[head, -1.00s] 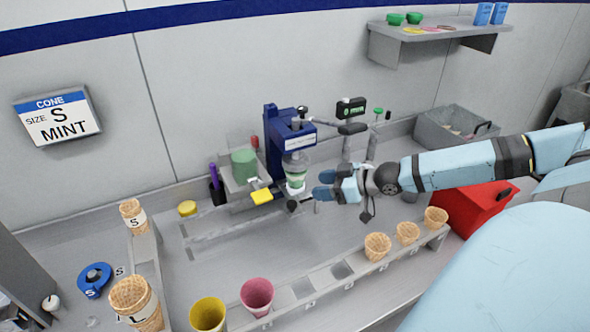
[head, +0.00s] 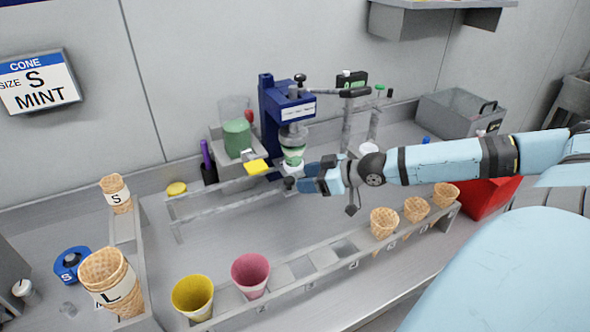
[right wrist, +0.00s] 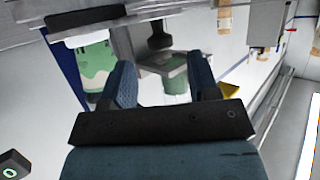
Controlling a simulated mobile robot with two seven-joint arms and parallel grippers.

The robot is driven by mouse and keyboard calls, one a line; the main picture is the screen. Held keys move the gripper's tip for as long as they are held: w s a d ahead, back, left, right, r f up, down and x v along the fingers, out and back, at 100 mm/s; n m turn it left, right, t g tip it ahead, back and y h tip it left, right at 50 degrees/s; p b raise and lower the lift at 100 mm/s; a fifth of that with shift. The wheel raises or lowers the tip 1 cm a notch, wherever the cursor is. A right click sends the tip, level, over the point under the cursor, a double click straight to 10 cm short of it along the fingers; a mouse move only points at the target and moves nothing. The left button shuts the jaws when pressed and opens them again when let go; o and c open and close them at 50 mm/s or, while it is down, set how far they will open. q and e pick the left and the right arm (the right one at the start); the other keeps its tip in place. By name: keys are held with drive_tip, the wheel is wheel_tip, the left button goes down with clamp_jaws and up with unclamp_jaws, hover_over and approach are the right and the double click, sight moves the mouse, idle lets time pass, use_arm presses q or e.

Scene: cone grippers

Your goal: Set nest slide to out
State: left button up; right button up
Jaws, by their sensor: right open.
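The blue press (head: 283,115) stands against the back wall, with a white and green cup (head: 293,155) under its head. The cup also shows in the right wrist view (right wrist: 95,62). Below the cup, a small dark knob (head: 289,183) sticks out at the front, apparently the nest slide's handle. A dark knob (right wrist: 160,36) also shows ahead of my fingers in the right wrist view. My right gripper (head: 306,179) is open and close to the knob from the right; contact is unclear. The slide itself is mostly hidden. My left gripper is not in view.
A yellow tab (head: 257,167) and a green-filled container (head: 237,138) are left of the press. In front runs a rack (head: 300,272) with pink and yellow cones and several wafer cones.

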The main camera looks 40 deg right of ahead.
sight(292, 180)
drive_tip(key=b+x, duration=0.2)
drive_tip(key=x, duration=0.1)
drive_tip(key=shift+w+a+f, duration=0.1)
drive_tip(key=shift+w+a, duration=0.05)
drive_tip(key=shift+w, duration=0.1)
drive_tip(key=shift+w+a+b, duration=0.1)
drive_tip(key=shift+b, duration=0.2)
clamp_jaws()
drive_tip(key=shift+a, duration=0.15)
